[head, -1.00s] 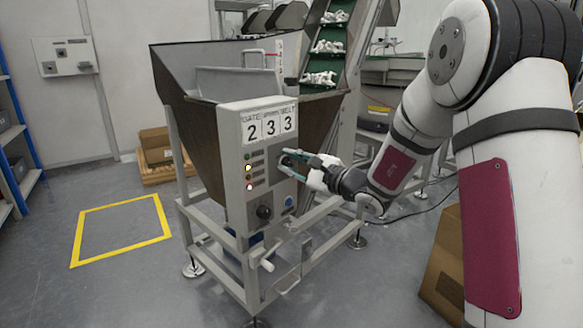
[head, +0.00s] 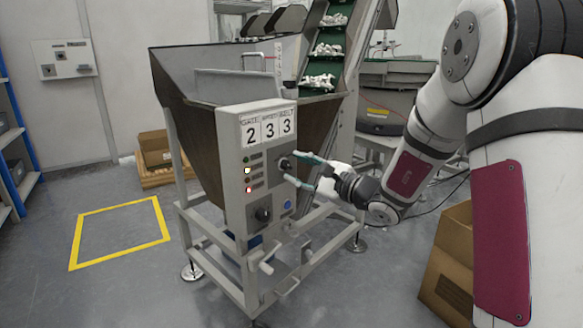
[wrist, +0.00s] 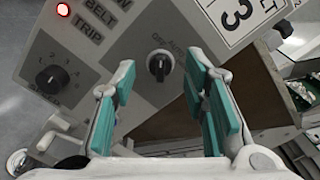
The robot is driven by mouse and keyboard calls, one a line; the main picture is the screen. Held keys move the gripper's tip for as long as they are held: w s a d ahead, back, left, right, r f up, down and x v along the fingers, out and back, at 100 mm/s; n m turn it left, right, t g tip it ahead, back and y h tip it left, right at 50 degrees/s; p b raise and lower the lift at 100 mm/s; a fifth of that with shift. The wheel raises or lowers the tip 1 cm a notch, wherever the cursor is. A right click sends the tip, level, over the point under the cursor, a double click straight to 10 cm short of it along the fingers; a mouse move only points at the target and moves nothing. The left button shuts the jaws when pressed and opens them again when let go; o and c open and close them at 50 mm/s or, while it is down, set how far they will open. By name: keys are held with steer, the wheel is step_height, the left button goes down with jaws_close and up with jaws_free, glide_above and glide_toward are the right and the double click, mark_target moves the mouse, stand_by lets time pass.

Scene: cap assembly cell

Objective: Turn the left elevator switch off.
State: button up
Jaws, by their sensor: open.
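The elevator switch is a black rotary knob (head: 284,163) on the grey control panel (head: 233,190) of the hopper. In the wrist view the knob (wrist: 159,66) has a pale mark and small lettering beside it, which I cannot read surely. My gripper (head: 295,169) is open with nothing between its green-padded fingers. It stands just to the right of the panel, facing the knob. In the wrist view my gripper's fingers (wrist: 150,85) are on either side of the knob, seemingly apart from it.
A second black knob marked speed (head: 263,214) sits lower on the panel. A yellow-white lamp (head: 248,170) and a red lamp (head: 248,189) are lit. The hopper's frame and crank (head: 265,267) are below.

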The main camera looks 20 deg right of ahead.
steer(key=v, duration=0.8)
steer(key=shift+s+d, duration=0.15)
steer(key=shift+s, duration=0.2)
